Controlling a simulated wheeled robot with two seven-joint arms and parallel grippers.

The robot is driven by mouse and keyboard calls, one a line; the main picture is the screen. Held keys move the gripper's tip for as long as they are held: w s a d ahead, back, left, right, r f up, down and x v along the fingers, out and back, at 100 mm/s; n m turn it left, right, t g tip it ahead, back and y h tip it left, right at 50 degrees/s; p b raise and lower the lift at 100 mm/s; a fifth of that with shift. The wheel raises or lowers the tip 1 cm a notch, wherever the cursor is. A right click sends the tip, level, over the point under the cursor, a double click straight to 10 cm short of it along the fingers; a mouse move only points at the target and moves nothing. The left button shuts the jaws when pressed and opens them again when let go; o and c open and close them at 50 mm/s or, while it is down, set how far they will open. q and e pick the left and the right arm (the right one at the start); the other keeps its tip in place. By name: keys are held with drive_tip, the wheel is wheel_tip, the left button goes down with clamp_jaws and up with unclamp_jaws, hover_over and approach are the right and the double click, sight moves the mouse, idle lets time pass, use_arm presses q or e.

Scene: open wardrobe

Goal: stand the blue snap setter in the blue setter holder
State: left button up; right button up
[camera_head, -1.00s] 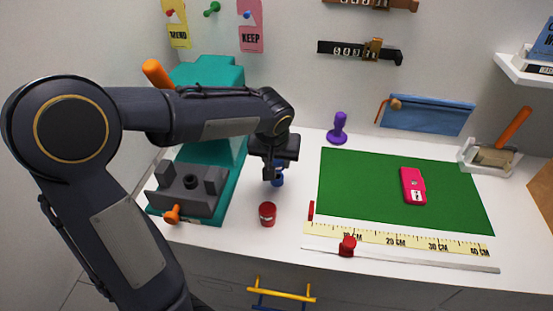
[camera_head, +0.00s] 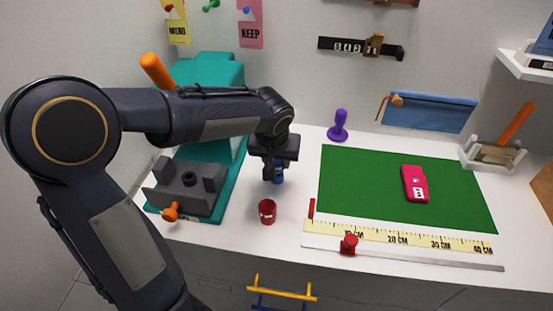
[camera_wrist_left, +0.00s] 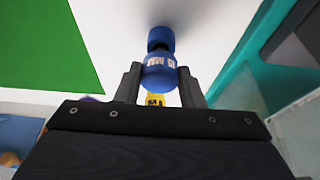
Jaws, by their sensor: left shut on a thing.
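My left gripper (camera_head: 271,172) is low over the white worktop, between the teal machine and the green mat. It is shut on the blue snap setter (camera_wrist_left: 160,76), a rounded blue piece with white lettering between the fingertips in the wrist view. A blue part with a dark middle (camera_wrist_left: 160,39) shows just beyond it; I cannot tell whether this is the blue setter holder or part of the setter. In the head view only a little blue (camera_head: 278,174) shows under the gripper, and the fingers hide the rest. My right gripper is not in view.
A red cup (camera_head: 267,211) stands close in front of the gripper. The teal machine (camera_head: 233,190) with its grey block (camera_head: 187,190) is at left. A purple setter (camera_head: 338,126) stands behind, right of the gripper. The green mat (camera_head: 390,200) holds a pink case (camera_head: 415,184).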

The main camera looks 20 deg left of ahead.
use_arm(q)
drive_tip(key=shift+f+b, duration=0.9)
drive_tip(key=shift+f, duration=0.1)
drive_tip(key=o, duration=1.2)
drive_tip(key=shift+c, duration=0.2)
drive_tip(key=v, duration=0.7)
drive_tip(key=shift+s+r+p, duration=0.15)
drive_tip(key=shift+r+p, duration=0.2)
drive_tip(key=shift+r, duration=0.05)
drive_tip(key=s+d+m+t+h+p, duration=0.1)
drive_tip(key=s+h+p, duration=0.3)
drive_tip(key=s, duration=1.6)
drive_tip(key=shift+s+d+r+t+h+p, duration=0.2)
drive_tip(key=shift+s+d+t+h+p, duration=0.15)
drive_tip(key=shift+p, duration=0.25)
